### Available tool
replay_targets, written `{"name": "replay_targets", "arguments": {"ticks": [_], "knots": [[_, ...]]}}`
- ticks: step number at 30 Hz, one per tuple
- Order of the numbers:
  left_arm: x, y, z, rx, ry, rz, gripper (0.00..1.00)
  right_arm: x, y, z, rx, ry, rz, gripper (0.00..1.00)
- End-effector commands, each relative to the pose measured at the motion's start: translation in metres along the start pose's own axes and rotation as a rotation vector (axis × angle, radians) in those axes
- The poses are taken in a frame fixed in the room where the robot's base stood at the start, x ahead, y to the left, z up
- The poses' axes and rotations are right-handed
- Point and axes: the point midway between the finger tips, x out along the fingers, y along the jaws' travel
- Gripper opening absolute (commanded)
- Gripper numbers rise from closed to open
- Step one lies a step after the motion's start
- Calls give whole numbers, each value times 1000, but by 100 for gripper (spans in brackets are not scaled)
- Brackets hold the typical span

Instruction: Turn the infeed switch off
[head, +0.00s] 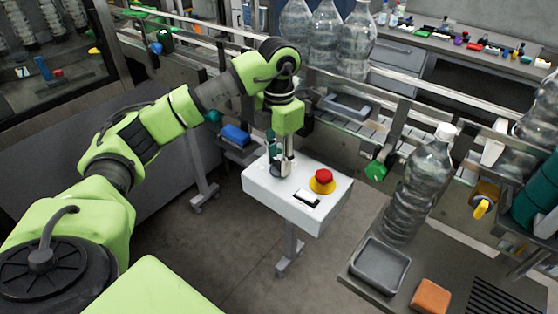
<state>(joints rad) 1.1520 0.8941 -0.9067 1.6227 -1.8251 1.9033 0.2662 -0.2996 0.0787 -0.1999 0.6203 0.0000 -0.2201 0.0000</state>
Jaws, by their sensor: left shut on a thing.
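A white control box (257,190) stands on a post in the middle of the head view. My left gripper (282,166) reaches down from above onto the left part of its top. It is shut on what appears to be the infeed switch there, which the fingers mostly hide, so I cannot tell its position. My right gripper is not in view.
A conveyor with rails (430,98) and large clear bottles (325,35) runs behind the box. A big bottle (415,190), a grey tray (380,266) and an orange block (430,297) are at the right. A blue thing (236,134) is left of the box.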

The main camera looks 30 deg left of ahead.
Motion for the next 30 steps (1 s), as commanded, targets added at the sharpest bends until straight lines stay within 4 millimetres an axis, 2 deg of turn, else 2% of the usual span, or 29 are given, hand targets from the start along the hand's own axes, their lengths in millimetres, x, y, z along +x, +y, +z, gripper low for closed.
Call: {"name": "replay_targets", "arguments": {"ticks": [12, 30], "knots": [[0, 0, 0, -227, -2, 1, 10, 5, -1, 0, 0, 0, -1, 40], [-1, 1, 1, -273, -3, 1, 10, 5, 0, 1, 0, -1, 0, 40]]}}
